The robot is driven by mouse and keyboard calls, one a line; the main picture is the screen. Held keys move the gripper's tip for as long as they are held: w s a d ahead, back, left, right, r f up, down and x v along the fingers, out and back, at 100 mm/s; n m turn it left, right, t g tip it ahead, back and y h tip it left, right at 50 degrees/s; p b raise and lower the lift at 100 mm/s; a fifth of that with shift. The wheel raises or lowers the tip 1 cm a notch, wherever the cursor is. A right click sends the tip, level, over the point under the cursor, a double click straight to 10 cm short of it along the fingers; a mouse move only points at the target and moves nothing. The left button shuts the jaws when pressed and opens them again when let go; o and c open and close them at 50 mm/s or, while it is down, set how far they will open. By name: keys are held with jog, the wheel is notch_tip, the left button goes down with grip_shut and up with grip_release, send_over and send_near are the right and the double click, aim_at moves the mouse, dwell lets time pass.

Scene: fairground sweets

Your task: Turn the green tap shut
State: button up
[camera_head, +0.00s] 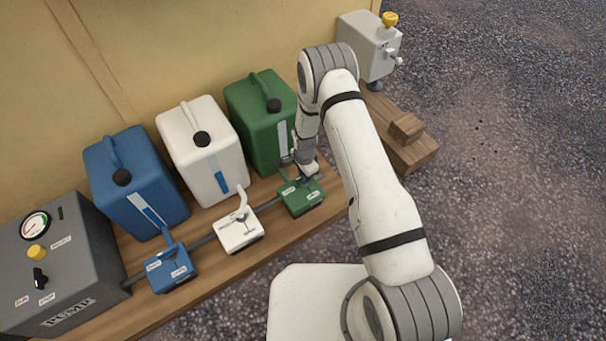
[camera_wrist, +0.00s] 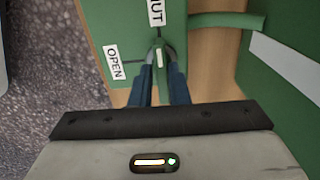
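The green tap box (camera_head: 301,197) sits on the wooden bench in front of the green canister. In the wrist view the green tap's lever (camera_wrist: 159,58), with a white mark, stands between my fingertips, near the SHUT label (camera_wrist: 156,12). The OPEN label (camera_wrist: 113,62) is to the left, with a dark line from it towards the lever. My gripper (camera_wrist: 161,72) has its two blue fingers close together, one on each side of the lever, and looks shut on it. In the head view my gripper (camera_head: 303,175) is over the tap box, and my wrist partly hides the lever.
The white tap (camera_head: 239,233) and blue tap (camera_head: 170,268) stand left along the same pipe. Behind are the green (camera_head: 256,105), white (camera_head: 190,150) and blue (camera_head: 135,175) canisters. A grey pump box (camera_head: 60,270) is far left. Open gravel lies right of the bench.

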jog(key=o, duration=0.4)
jog(key=shift+c, duration=0.2)
notch_tip(320, 180, up, 8)
jog(key=p, duration=0.2)
jog(key=shift+f+p, duration=0.1)
jog(key=shift+p, duration=0.25)
jog(key=shift+w+r, duration=0.1)
jog(key=shift+r, duration=0.25)
jog(key=s+d+r+n+p, duration=0.25)
jog(key=r+p, duration=0.25)
jog(key=r, duration=1)
jog(key=s+d+r+n+t+p, duration=0.1)
jog(key=d+r+p, duration=0.3)
jog(key=r, duration=1.1)
jog(key=s+d+r+n+p, duration=0.2)
jog(key=r+p, duration=0.4)
jog(key=r, duration=0.8)
jog(key=s+d+r+n+p, duration=0.3)
jog(key=s+r+p, duration=0.3)
jog(key=s+r, duration=0.4)
jog(key=s+d+r+n+t+p, duration=0.1)
jog(key=s+d+r+n+p, duration=0.2)
jog(key=r, duration=1.4)
jog(key=s+d+p, duration=0.1)
jog(key=s+p, duration=0.2)
jog(key=s, duration=0.4)
jog(key=shift+s+d+t, duration=0.2)
jog(key=shift+s+t, duration=0.1)
jog(key=shift+s, duration=0.1)
